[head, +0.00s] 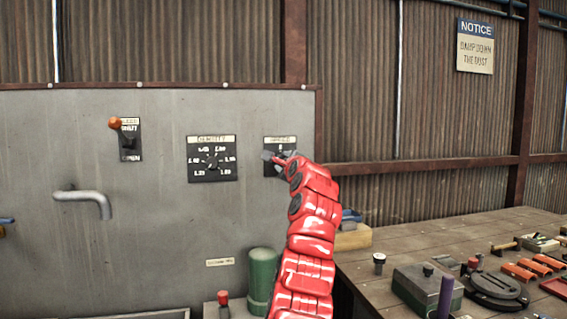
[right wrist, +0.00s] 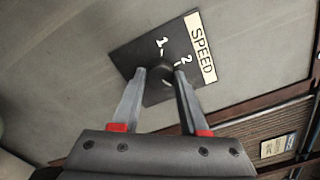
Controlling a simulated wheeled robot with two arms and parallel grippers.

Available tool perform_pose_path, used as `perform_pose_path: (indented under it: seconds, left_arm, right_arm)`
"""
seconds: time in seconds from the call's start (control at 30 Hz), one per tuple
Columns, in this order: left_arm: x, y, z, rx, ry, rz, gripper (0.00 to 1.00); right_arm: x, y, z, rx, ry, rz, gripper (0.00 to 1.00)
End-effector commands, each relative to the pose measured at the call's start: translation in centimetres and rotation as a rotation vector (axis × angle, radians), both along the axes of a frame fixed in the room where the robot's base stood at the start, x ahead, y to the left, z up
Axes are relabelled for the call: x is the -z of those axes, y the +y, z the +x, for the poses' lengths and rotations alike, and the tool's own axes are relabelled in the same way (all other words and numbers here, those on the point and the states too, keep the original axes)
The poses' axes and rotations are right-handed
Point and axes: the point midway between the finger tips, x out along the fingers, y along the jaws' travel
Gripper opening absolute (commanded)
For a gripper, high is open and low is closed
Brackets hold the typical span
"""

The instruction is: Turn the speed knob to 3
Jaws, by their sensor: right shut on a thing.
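The speed panel (head: 270,142) is a small dark plate with a pale SPEED label, on the grey metal board. In the right wrist view the speed panel (right wrist: 130,58) looks tilted, and the marks 1 and 2 show on it. The dark round speed knob (right wrist: 164,72) sits between my fingertips. My right gripper (head: 274,157) reaches the plate from the right and covers much of it. In the right wrist view my right gripper (right wrist: 163,79) is shut on the knob. The mark 3 and the knob's pointer cannot be made out. My left gripper is not in view.
Left of the speed panel is a density dial (head: 211,175); further left are an orange-tipped lever (head: 116,123) and a grey pipe handle (head: 88,199). A green cylinder (head: 262,275) stands below. The wooden bench (head: 420,240) at right holds tools and a grey-green box (head: 425,288).

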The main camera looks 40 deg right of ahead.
Motion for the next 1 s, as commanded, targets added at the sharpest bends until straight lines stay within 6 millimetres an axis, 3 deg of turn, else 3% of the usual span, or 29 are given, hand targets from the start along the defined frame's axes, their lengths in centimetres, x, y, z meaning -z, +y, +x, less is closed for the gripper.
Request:
perform_pose_path:
  seconds: [0.03, 0.2, 0.67, 0.87, 1.0]
  left_arm:
    - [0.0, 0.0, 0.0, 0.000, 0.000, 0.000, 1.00]
    - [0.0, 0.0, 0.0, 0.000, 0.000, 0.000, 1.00]
    - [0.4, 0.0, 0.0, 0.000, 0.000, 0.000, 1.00]
    - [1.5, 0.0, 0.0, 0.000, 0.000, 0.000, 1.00]
    - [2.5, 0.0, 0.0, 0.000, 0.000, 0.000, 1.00]
  right_arm:
    - [0.0, 0.0, 0.0, -0.001, -0.001, 0.001, 0.45]
    - [0.0, 0.0, 0.0, -0.001, 0.000, 0.000, 0.74]
    - [0.0, 0.6, -0.9, -0.002, -0.004, -0.002, 0.74]
    - [0.2, 2.2, -3.6, -0.001, -0.005, -0.005, 0.74]
    - [0.2, 3.8, -6.5, -0.001, -0.005, -0.005, 0.74]
